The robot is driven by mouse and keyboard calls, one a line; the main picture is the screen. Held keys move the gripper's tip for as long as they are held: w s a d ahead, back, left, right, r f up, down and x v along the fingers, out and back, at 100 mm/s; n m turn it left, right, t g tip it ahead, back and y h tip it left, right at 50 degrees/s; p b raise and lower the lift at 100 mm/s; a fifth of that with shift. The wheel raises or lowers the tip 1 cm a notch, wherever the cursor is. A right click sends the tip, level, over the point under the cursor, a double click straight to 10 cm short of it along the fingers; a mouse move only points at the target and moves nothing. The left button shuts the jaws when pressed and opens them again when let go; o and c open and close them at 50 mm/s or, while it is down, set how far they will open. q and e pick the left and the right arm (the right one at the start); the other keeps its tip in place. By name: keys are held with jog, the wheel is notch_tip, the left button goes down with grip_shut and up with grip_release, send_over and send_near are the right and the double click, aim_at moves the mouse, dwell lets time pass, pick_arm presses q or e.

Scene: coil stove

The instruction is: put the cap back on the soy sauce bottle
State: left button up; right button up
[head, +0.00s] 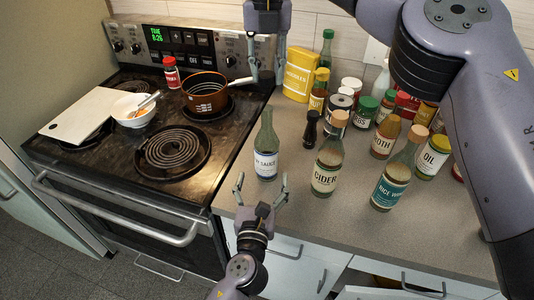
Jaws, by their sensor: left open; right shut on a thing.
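The soy sauce bottle (266,146), dark green glass with a white and blue label, stands upright on the counter near the stove. Its narrow neck is open at the top, with no cap on it. My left gripper (262,181) is open at the near side of the bottle, its fingertips spread left and right of the bottle's base; I cannot tell whether they touch it. My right gripper (267,78) is above and behind the bottle, pointing down, shut on a small dark thing that appears to be the cap, hard to make out between the fingertips.
A cider bottle (327,166) and a rice wine bottle (393,180) stand to the right, with several jars and cans behind. The coil stove (120,195) at left holds a pot (205,94), a bowl (134,112) and a white board (85,110).

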aim_at(267, 154)
pick_arm(q)
jog(key=w, duration=0.6)
jog(key=w+d, duration=0.1)
jog(key=w, duration=0.2)
jog(key=shift+w+d, duration=0.1)
jog(key=shift+w, duration=0.2)
pick_arm(e)
jog(key=shift+s, duration=0.1)
pick_arm(q)
jog(key=shift+r, duration=0.1)
pick_arm(e)
jog(key=shift+r, duration=0.1)
pick_arm(q)
jog(key=shift+s, duration=0.1)
jog(key=shift+c, duration=0.3)
jog(key=c, duration=1.7)
jog(key=shift+c, duration=0.2)
pick_arm(e)
jog(key=shift+f, duration=2.5)
